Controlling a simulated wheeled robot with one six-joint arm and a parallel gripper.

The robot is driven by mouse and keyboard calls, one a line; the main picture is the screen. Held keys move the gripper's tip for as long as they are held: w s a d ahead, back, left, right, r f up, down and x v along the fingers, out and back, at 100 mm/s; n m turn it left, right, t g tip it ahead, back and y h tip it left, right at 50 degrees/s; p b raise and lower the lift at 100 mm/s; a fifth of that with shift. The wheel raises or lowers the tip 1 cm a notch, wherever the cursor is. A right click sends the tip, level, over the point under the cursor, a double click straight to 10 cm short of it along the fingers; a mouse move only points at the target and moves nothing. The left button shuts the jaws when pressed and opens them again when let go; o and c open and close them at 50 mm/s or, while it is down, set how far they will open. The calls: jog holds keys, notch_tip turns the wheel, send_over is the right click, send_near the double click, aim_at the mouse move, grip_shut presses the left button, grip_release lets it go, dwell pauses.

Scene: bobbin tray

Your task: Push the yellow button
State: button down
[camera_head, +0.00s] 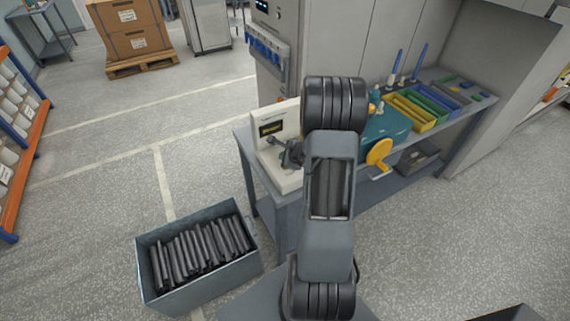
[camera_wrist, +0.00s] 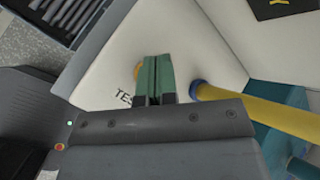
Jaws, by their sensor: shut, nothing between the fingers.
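A white tester box (camera_head: 284,178) stands on the grey bench, with a dark display on its upright back panel. In the wrist view its pale surface (camera_wrist: 97,82) carries partly hidden lettering starting "TES". A small yellow-orange edge of the button (camera_wrist: 137,72) shows just left of my green fingertips, which cover most of it. My gripper (camera_wrist: 155,75) is shut and empty, its fingertips over the button. I cannot tell whether they touch it. In the head view my gripper (camera_head: 291,154) is small and partly hidden by my arm, above the tester's base; the button cannot be seen there.
A yellow bar with a blue collar (camera_wrist: 260,115) lies close right of my fingers. A teal machine (camera_head: 388,124) with a yellow handwheel (camera_head: 379,152) stands right of the tester. A grey bin (camera_head: 205,285) of dark rods is on the floor, front left.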

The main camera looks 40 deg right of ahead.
jog(key=shift+f+b, duration=0.95)
jog(key=shift+b, duration=0.5)
dwell(1.0)
jog(key=shift+r, duration=0.1)
jog(key=shift+r+p, duration=0.6)
jog(key=shift+r, duration=0.25)
jog(key=shift+r, duration=0.15)
jog(key=shift+r+p, duration=1.8)
jog(key=shift+r, duration=0.6)
